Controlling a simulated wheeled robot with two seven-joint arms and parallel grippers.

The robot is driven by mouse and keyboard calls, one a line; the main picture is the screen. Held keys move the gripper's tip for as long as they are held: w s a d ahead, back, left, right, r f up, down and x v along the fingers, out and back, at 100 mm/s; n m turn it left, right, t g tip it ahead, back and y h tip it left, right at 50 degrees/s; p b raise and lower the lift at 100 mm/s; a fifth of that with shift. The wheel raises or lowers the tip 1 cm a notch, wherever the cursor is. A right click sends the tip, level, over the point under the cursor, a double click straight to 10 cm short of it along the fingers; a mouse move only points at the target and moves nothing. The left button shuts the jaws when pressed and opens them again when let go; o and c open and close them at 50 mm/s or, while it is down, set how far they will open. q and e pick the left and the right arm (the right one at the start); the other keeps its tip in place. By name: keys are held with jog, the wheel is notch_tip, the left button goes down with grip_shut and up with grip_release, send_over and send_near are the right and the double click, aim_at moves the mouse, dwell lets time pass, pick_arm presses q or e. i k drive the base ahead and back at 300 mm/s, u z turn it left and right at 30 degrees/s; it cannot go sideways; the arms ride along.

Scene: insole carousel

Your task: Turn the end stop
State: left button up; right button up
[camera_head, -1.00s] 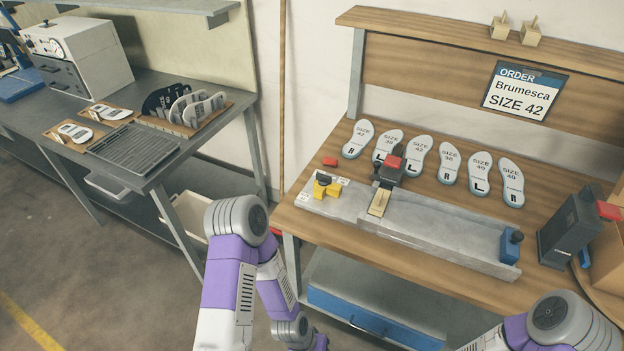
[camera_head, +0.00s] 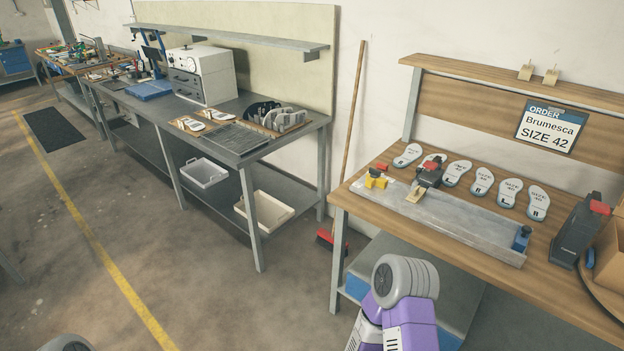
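A grey metal rail fixture (camera_head: 453,220) lies along the front of the wooden workbench on the right. I cannot tell for sure which of these is the end stop. A dark clamp-like device with a red top (camera_head: 430,171) sits at the rail's back edge, with a light plate below it. Purple and white links of my arm show at the bottom, below the bench front. Neither of my grippers is in view.
Several insoles (camera_head: 482,181) lie behind the rail. An order sign (camera_head: 550,127) reads Brumesca SIZE 42. A dark box-shaped device (camera_head: 578,231) stands at the right. A grey table (camera_head: 252,155) with trays is on the left, a broom (camera_head: 352,110) between. The left floor is free.

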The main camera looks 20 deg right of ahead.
aim_at(373, 178)
jog(key=u, duration=0.35)
jog(key=i, duration=1)
jog(key=z, duration=0.55)
jog(key=i, duration=1.25)
jog(key=z, duration=1.15)
